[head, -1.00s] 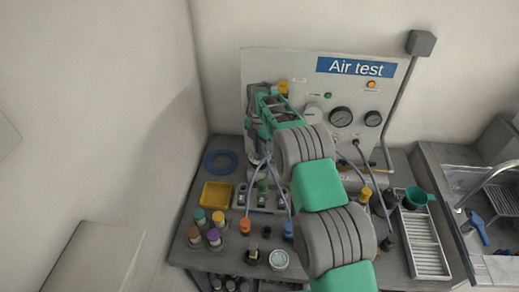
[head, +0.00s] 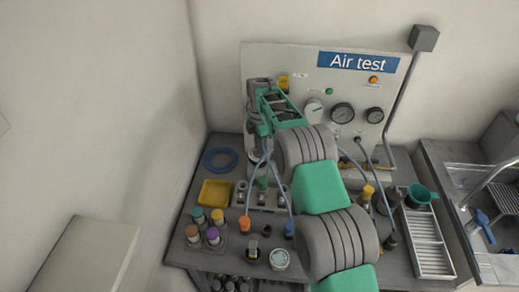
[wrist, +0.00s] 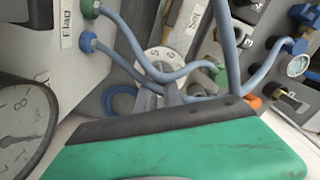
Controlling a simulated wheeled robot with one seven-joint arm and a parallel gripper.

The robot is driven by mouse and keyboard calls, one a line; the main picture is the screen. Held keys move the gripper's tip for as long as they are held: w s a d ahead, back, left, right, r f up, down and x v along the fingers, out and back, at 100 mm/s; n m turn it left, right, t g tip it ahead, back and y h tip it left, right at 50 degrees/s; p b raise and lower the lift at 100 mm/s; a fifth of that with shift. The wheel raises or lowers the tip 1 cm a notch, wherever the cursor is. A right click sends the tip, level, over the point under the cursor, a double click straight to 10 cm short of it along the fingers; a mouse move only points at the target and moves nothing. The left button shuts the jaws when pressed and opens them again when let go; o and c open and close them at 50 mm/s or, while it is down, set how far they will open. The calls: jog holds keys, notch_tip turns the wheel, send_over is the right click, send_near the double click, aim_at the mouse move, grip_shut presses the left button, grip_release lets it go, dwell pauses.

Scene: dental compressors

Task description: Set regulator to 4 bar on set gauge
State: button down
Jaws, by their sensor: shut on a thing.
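The Air test panel (head: 300,66) stands at the back of the bench. It carries two dark-rimmed gauges, a middle one (head: 342,114) and a right one (head: 375,115), too small to read. A white round dial (head: 313,110) sits left of them. My gripper (head: 257,122) is at the panel's left side, shut, with the regulator knob in its jaws mostly hidden by the gripper itself. In the wrist view a large gauge (wrist: 22,125) is partly cut off at the left, its needle reading unclear. A white numbered dial (wrist: 162,62) shows beyond the green and black housing.
Blue-grey hoses (wrist: 130,68) run close to my gripper. On the bench are a yellow tray (head: 214,193), several coloured-cap bottles (head: 212,235) and a blue hose coil (head: 221,160). A white rack (head: 427,243) and a sink (head: 480,190) lie to the right.

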jog(key=m+b, duration=0.2)
jog(key=m, duration=1.1)
jog(key=shift+m, duration=0.4)
jog(key=m, duration=0.7)
jog(key=shift+w+b, duration=0.1)
jog(key=shift+b, duration=0.25)
jog(key=m, duration=0.3)
jog(key=shift+m, duration=2)
jog(key=c, duration=1.5)
grip_release()
jog(key=shift+d, duration=0.1)
